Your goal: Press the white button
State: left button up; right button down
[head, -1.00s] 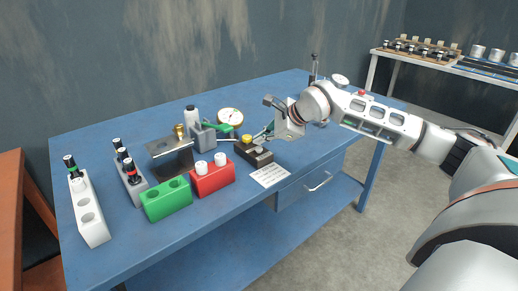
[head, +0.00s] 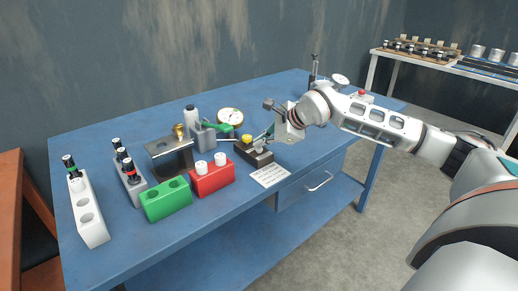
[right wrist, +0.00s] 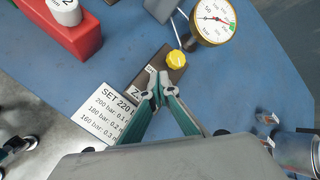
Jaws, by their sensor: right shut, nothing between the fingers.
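A dark control block (head: 262,158) stands near the front edge of the blue table, and it also shows in the right wrist view (right wrist: 142,76). It carries a yellow knob (head: 247,138), clear in the right wrist view (right wrist: 176,60), and small white labels. My right gripper (head: 266,137) is over the block's near part, beside the yellow knob. In the right wrist view its fingertips (right wrist: 157,78) are together and empty, in front of the block. I cannot make out a white button; the fingers cover part of the block. Whether they touch it, I cannot tell. My left gripper is not in view.
A white printed card (head: 270,176) lies before the block. A red holder (head: 212,181) with white-capped parts and a green holder (head: 166,202) stand to the left. A round gauge (head: 230,117) is behind.

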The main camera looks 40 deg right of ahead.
aim_at(261, 149)
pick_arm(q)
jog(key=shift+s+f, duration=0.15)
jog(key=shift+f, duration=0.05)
pick_arm(e)
jog(key=shift+f, duration=0.45)
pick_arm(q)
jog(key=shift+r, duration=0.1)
pick_arm(e)
jog(key=shift+r, duration=0.1)
jog(key=shift+r+p, duration=0.45)
jog(key=shift+r, duration=0.5)
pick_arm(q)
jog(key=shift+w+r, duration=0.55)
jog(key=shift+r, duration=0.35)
pick_arm(e)
jog(key=shift+f, duration=0.1)
jog(key=shift+r+p, duration=0.7)
jog(key=shift+r, duration=0.65)
jog(key=shift+r+p, duration=0.85)
jog(key=shift+r, duration=0.45)
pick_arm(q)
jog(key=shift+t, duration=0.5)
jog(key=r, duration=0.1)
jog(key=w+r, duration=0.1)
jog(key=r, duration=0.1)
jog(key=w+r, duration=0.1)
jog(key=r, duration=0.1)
pick_arm(e)
jog(key=shift+f, duration=0.1)
